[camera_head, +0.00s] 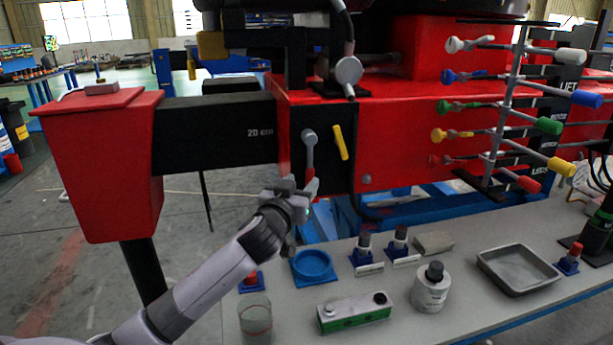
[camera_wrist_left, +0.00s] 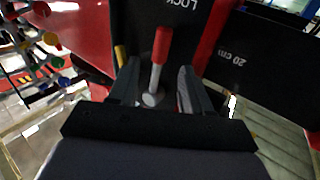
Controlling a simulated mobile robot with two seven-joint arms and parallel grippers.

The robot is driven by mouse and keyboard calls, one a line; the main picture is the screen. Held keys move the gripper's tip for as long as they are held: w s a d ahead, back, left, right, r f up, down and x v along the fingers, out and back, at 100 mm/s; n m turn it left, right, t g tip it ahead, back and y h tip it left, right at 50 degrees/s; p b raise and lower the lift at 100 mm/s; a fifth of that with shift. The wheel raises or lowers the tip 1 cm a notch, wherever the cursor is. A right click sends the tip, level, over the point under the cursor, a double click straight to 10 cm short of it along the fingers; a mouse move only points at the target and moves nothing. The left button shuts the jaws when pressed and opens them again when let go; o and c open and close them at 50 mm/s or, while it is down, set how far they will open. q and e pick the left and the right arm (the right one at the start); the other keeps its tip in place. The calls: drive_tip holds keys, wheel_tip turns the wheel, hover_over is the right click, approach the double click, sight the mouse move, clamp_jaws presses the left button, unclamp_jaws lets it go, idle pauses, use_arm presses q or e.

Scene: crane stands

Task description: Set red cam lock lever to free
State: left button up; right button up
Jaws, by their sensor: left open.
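The cam lock lever (camera_head: 309,151) hangs from a grey round hub on the dark panel at the end of the red crane body. In the head view its lower end is hidden behind my left gripper (camera_head: 298,196). In the left wrist view the lever's red handle (camera_wrist_left: 162,46) and grey shaft stand between the two fingers of my left gripper (camera_wrist_left: 156,85). The gripper is open, with one finger on each side of the lever. I cannot tell whether either finger touches it. Part of the word LOCK shows near the handle. My right gripper is not in view.
A yellow lever (camera_head: 341,142) sits just right of the lever. A rack of coloured handles (camera_head: 508,108) stands further right. The bench below holds a blue ring dish (camera_head: 313,265), a green-and-white box (camera_head: 354,312), a white jar (camera_head: 431,290) and a grey tray (camera_head: 518,270).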

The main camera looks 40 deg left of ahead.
sight(308, 174)
use_arm(q)
drive_tip(key=shift+x, duration=2.2)
clamp_jaws()
